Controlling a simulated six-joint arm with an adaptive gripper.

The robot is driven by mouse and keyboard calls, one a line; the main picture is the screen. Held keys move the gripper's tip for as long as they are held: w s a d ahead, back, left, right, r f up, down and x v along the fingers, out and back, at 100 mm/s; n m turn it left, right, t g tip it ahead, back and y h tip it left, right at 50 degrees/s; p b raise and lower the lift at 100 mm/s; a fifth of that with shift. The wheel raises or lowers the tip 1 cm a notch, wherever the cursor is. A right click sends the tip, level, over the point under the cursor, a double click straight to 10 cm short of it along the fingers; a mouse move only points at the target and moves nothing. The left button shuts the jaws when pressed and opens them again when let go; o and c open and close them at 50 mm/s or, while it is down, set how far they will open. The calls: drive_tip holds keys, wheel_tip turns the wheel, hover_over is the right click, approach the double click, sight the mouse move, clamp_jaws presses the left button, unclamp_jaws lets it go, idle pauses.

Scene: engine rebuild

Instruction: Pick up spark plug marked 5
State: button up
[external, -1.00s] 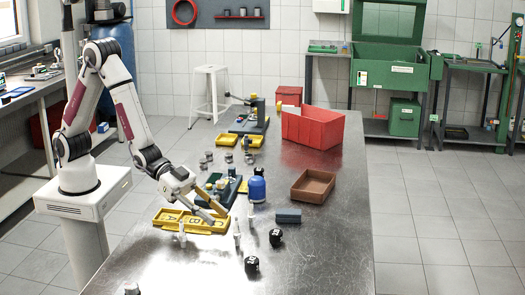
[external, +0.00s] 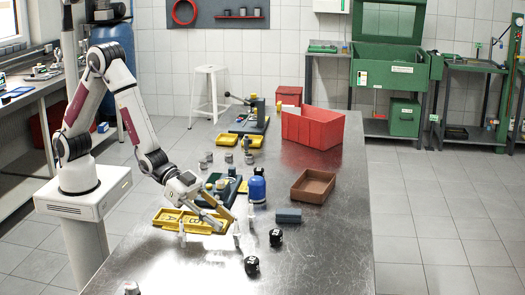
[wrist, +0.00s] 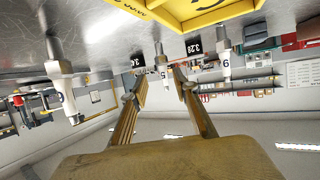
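The spark plug marked 5 (wrist: 164,68) shows in the wrist view between the tips of my gripper (wrist: 160,78). Its metal end points up in that tilted picture, and its white body carries the number. In the external view a white plug (external: 237,231), likely the same one, stands upright on the table at the fingertips of my gripper (external: 228,222). The fingers are apart, one to each side of the plug; I cannot tell whether they touch it. The spark plug marked 6 (wrist: 225,64) is to the right in the wrist view.
Another spark plug (wrist: 62,92) is at the left of the wrist view. Black weights (external: 276,237) (external: 251,265) stand on the metal table right of the gripper. A blue bottle (external: 257,188) and brown box (external: 313,186) stand farther back.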

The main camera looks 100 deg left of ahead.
sight(236, 232)
drive_tip(key=shift+w, duration=0.15)
drive_tip(key=shift+w+d+f, duration=0.1)
drive_tip(key=shift+w+d, duration=0.05)
drive_tip(key=shift+w, duration=0.55)
drive_tip(key=shift+w+d+f, duration=0.1)
drive_tip(key=shift+w+d, duration=0.05)
drive_tip(key=shift+w, duration=0.5)
drive_tip(key=shift+x, duration=1.15)
clamp_jaws()
